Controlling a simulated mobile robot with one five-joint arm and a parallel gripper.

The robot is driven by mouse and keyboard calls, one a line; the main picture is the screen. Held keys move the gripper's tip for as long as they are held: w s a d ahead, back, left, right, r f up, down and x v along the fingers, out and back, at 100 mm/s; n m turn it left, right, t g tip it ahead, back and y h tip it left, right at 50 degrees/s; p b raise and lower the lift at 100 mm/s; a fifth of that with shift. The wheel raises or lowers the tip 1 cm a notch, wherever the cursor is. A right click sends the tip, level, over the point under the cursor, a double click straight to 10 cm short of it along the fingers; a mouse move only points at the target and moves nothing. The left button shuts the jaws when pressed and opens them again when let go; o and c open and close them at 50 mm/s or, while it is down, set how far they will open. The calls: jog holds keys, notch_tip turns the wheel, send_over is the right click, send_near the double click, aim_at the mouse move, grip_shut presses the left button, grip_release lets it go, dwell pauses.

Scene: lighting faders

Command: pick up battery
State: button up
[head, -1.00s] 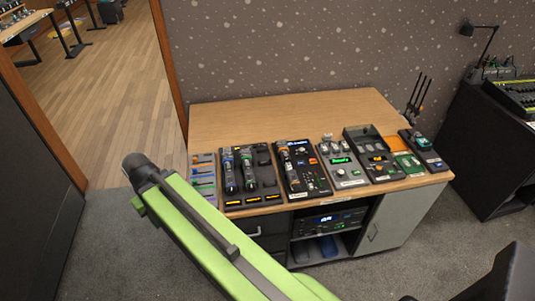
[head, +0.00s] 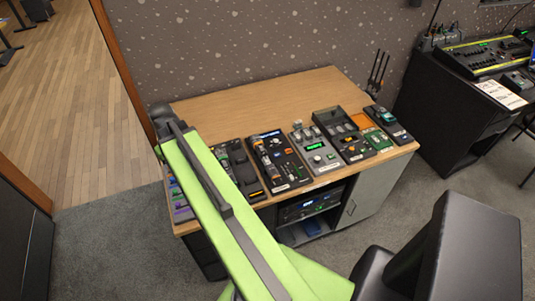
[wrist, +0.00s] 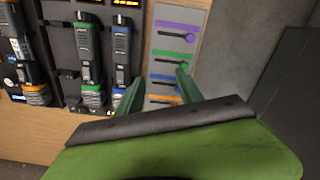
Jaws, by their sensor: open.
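My gripper (wrist: 160,73) is open in the wrist view, with two green fingers apart and nothing between them. Its fingers are over the grey strip (wrist: 162,75) with purple, green, blue and orange sliders. Left of it, black handheld units with coloured bands stand in a dark rack: a blue-banded one (wrist: 122,50), a green-banded one (wrist: 91,55) and an orange-banded one (wrist: 28,70). I cannot tell which thing, if any, is the battery. In the head view my green arm hides the gripper and part of the rack (head: 248,182).
The wooden desk (head: 270,95) holds a row of control boxes along its front edge, with its back half clear. A grey box with a green display (head: 315,150) is among them. A dark stand with a mixing console (head: 485,55) is at the right.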

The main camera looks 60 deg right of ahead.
jog(key=s+d+r+m+p, duration=0.1)
jog(key=s+d+r+p, duration=0.2)
jog(key=d, duration=0.5)
jog(key=s+d+r+m, duration=0.1)
jog(key=s+d+r, duration=0.1)
jog(key=s+d, duration=0.45)
jog(key=m+p, duration=0.2)
jog(key=p, duration=0.1)
send_near(268, 161)
notch_tip(268, 161, down, 9)
jog(key=b, duration=1.8)
jog(key=shift+a, duration=0.1)
jog(key=shift+r, duration=0.25)
jog(key=shift+c, duration=0.4)
grip_shut()
